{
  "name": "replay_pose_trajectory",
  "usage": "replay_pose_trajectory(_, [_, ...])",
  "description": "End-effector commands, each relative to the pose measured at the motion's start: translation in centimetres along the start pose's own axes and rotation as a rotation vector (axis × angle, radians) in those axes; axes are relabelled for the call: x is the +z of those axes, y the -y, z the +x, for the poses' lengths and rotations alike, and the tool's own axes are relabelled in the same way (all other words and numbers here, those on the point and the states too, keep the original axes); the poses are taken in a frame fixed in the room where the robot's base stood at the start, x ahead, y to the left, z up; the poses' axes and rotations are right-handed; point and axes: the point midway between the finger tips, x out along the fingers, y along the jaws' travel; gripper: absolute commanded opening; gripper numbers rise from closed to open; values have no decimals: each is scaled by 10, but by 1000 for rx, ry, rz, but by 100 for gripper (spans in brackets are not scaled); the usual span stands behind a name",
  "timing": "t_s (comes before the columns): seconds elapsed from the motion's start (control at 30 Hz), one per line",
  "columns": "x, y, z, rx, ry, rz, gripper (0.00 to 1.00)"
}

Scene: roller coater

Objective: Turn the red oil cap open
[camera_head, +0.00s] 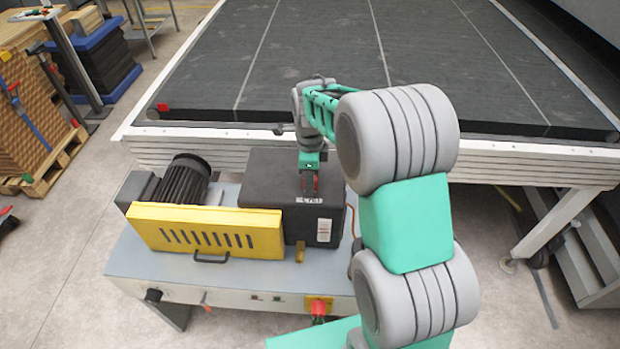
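My gripper (309,182) points down over the top of the black box-shaped housing (270,200) on the machine bench. Its fingertips are at or just above the housing's top face, behind a small white label. I cannot make out the cap clearly anywhere else on the housing. Whether the fingers touch or hold anything is not visible.
A yellow slotted guard (205,230) and dark ribbed motor (183,180) stand left of the housing. A red knob (318,307) on a yellow plate is on the bench front. The large dark-topped table (300,60) lies behind.

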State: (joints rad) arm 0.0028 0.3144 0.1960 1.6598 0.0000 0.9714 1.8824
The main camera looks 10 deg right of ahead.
Motion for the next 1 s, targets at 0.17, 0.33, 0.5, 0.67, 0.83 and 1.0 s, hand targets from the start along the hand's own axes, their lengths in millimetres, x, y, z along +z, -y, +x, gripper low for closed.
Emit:
replay_pose_trajectory(0.17, [0, 0, 0, 0, 0, 0, 30])
replay_pose_trajectory(0.33, [0, 0, 0, 0, 0, 0, 16])
replay_pose_trajectory(0.5, [0, 0, 0, 0, 0, 0, 2])
replay_pose_trajectory(0.67, [0, 0, 0, 0, 0, -1, 0])
replay_pose_trajectory(0.83, [0, 0, 0, 0, 0, -16, 0])
replay_pose_trajectory(1.0, [0, 0, 0, 0, 0, -71, 0])
